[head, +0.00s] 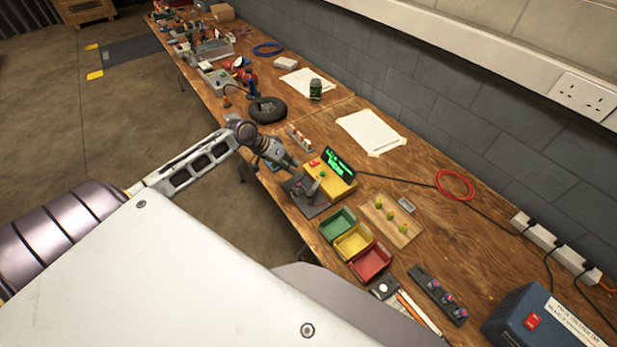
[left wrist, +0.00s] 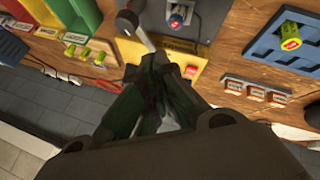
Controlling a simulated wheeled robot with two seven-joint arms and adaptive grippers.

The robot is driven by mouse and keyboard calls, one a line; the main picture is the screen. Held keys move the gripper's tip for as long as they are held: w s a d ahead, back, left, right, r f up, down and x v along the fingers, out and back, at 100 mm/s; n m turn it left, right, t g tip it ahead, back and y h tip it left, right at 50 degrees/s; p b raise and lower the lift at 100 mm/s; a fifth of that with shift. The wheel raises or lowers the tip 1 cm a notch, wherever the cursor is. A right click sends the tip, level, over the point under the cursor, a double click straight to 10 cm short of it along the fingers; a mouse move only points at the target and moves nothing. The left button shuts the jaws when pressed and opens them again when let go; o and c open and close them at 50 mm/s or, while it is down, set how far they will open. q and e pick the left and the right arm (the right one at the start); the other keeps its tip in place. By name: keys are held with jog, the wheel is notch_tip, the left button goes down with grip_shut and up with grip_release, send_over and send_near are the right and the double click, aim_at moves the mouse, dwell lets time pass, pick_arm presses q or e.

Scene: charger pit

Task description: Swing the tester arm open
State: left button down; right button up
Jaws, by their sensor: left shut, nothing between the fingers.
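The tester is a yellow box (head: 335,190) with a lit green display (head: 340,163) and a dark base plate (head: 308,205) on the bench. In the left wrist view the grey tester arm (left wrist: 141,37) is a slim lever with a dark round knob. It runs beside the dark plate toward the yellow box. A blue piece with a red label (left wrist: 179,17) sits on that plate. My left gripper (head: 293,168) is over the tester; in the wrist view its shut, empty fingers (left wrist: 160,62) overlap the lever's lower end. I cannot tell whether they touch. My right gripper is not in view.
Green (head: 337,224), yellow and red bins stand nearer, beside a wooden board (head: 391,221) with green-yellow pieces. A small rack (head: 299,137), a blue tray (left wrist: 283,38) and a black coil (head: 267,109) lie on the other side. A taped white sheet (head: 370,131) lies behind.

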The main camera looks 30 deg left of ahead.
aim_at(318, 183)
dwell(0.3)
pick_arm(q)
jog(key=shift+x, duration=5)
jog(key=shift+w+d+m+g+h+b, duration=0.35)
jog(key=shift+d+m+g+h+b, duration=0.1)
jog(key=shift+m, duration=0.45)
jog(key=shift+w+d+m+g+h+b, duration=0.25)
jog(key=shift+d+m+g+b, duration=0.25)
jog(key=shift+m, duration=0.4)
jog(key=shift+d+m+g, duration=0.25)
jog(key=shift+d+m, duration=0.15)
jog(key=shift+m, duration=0.1)
jog(key=shift+d, duration=0.3)
jog(key=shift+a+p, duration=0.1)
jog(key=shift+p, duration=0.2)
jog(key=shift+s+a, duration=0.4)
jog(key=shift+a, duration=0.1)
